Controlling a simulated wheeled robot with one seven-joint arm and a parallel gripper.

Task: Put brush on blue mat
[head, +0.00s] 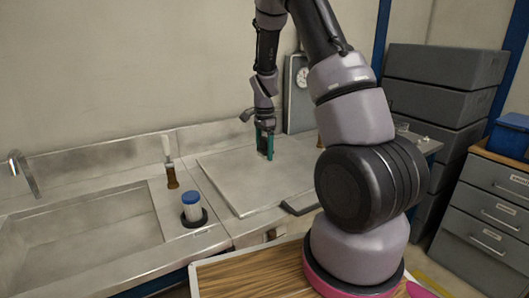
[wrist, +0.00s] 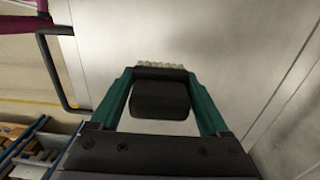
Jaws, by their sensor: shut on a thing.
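My gripper (head: 265,146) has teal fingers and points down over the grey counter panel in the head view. In the wrist view, my gripper (wrist: 162,92) is shut on the brush (wrist: 160,97), a black block with a row of pale bristles at its far edge. In the head view the brush is mostly hidden between the fingers. I cannot tell whether it touches the surface below. I cannot make out a blue mat in either view.
A raised grey panel (head: 232,192) lies under my gripper. A scale (head: 298,95) stands at the wall. Grey crates (head: 440,68) are stacked right.

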